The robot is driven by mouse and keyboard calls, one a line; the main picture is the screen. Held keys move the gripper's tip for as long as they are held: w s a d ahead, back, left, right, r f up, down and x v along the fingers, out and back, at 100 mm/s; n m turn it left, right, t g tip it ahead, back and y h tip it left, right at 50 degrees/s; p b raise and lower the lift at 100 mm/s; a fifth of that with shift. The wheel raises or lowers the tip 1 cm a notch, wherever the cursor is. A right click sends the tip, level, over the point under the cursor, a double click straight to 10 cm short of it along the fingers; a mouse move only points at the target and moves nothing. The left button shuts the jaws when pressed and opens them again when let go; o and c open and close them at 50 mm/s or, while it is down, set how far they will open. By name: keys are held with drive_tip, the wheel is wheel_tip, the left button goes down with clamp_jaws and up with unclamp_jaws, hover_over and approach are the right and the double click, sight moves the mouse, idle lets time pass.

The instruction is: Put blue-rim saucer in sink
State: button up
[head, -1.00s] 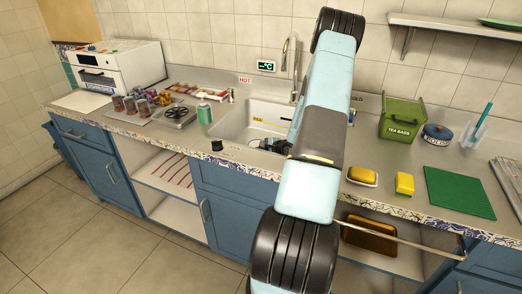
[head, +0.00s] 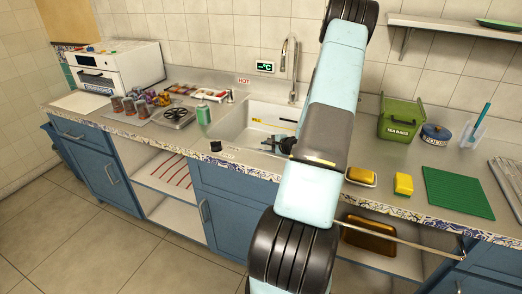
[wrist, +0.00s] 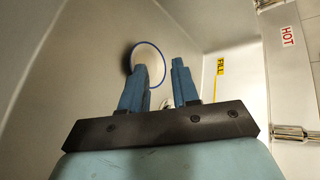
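The blue-rim saucer (wrist: 152,57) shows in the wrist view as a pale disc with a thin blue ring, inside the sink (wrist: 75,75). My left finger partly covers it, and a dark shadow lies at its left side. My gripper (wrist: 159,68) is open, its two blue fingers apart with a clear gap between them. The saucer appears beyond the fingertips; I cannot tell whether the left finger touches it. In the head view my gripper (head: 271,142) is over the sink basin (head: 234,124), and the saucer cannot be made out there.
A faucet (head: 292,70) stands behind the sink. Yellow sponges (head: 403,184), a green mat (head: 459,192) and a green tea-bag bin (head: 401,118) are on the right counter.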

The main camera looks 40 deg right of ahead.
drive_tip(key=v, duration=0.7)
drive_tip(key=a+r+n+g+h, duration=0.1)
drive_tip(key=a+r+n+h, duration=0.2)
drive_tip(key=r, duration=0.5)
drive_tip(key=w+a+r+n+g+h, duration=0.1)
drive_tip(key=a+r+n+g, duration=0.1)
drive_tip(key=a+r+n, duration=0.45)
drive_tip(key=a+r+n+g+h, duration=0.1)
drive_tip(key=a+r+h, duration=0.1)
drive_tip(key=r, duration=0.8)
drive_tip(key=s+a+r+n+g+y, duration=0.1)
drive_tip(key=s+a+r+n, duration=0.4)
drive_tip(key=s+a, duration=0.6)
drive_tip(key=s+a+r+n+g+y, duration=0.1)
drive_tip(key=s+a+r+n, duration=0.4)
drive_tip(key=s+a, duration=0.6)
drive_tip(key=shift+s+a+r+y, duration=0.35)
drive_tip(key=shift+a+r+y, duration=0.15)
drive_tip(key=shift+y, duration=0.3)
